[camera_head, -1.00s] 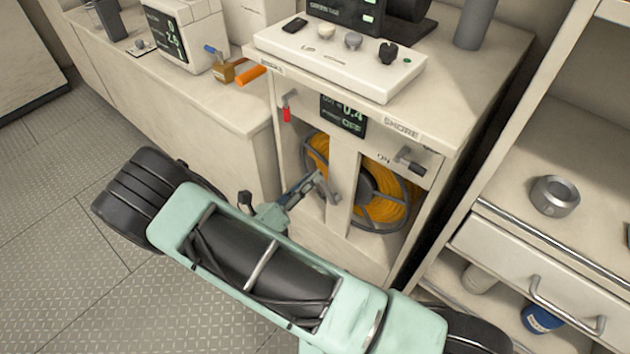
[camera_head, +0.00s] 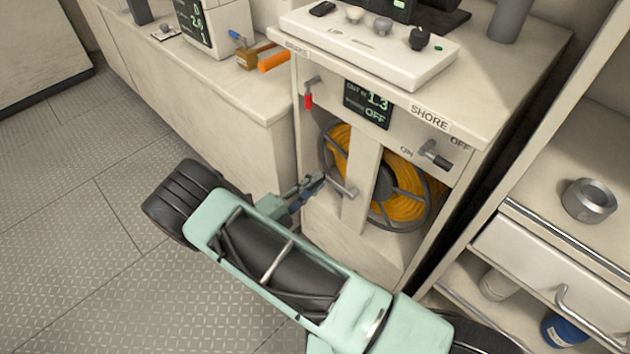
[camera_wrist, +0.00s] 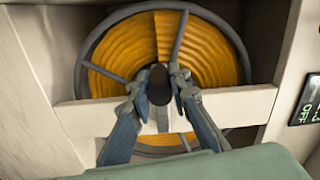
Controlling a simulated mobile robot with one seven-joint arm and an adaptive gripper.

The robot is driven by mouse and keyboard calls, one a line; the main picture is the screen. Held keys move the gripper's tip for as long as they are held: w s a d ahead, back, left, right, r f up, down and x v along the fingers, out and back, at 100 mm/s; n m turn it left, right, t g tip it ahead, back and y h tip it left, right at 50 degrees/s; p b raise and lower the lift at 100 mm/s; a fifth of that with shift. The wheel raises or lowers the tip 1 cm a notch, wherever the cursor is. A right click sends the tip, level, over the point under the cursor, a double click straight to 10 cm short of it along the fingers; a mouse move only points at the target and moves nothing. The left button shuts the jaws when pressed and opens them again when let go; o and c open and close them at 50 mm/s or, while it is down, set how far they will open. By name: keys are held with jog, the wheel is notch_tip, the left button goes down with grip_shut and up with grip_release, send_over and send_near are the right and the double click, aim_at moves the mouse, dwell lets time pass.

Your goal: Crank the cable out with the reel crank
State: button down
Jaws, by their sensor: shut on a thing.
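The reel (camera_head: 408,182) with its orange cable sits inside the cream cabinet behind a vertical post; its grey spoked rim and the coils fill the wrist view (camera_wrist: 120,50). My gripper (camera_head: 320,182) is at the left opening, at the reel crank (camera_head: 340,188). In the wrist view, my gripper (camera_wrist: 158,92) has its two fingers closed about the dark round crank knob (camera_wrist: 158,78), in front of the reel's middle. The cabinet display (camera_head: 368,104) reads 1.3 on its upper line and OFF below.
A red-tipped lever (camera_head: 309,100) hangs at the cabinet's upper left. A switch (camera_head: 433,155) marked ON and OFF sits at the right, below the SHORE label. Shelves with a metal ring (camera_head: 590,200) stand to the right. The floor at left is clear.

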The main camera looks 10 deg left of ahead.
jog(key=shift+s+d+f+n+b, duration=0.1)
jog(key=shift+f+n+b, duration=0.3)
jog(key=shift+f+n, duration=0.6)
jog(key=shift+s+d+f+n+b, duration=0.1)
jog(key=shift+f+n+b, duration=0.25)
jog(key=shift+f+n, duration=0.6)
jog(key=shift+r, duration=0.15)
jog(key=c, duration=1.8)
grip_release()
jog(key=v, duration=1.2)
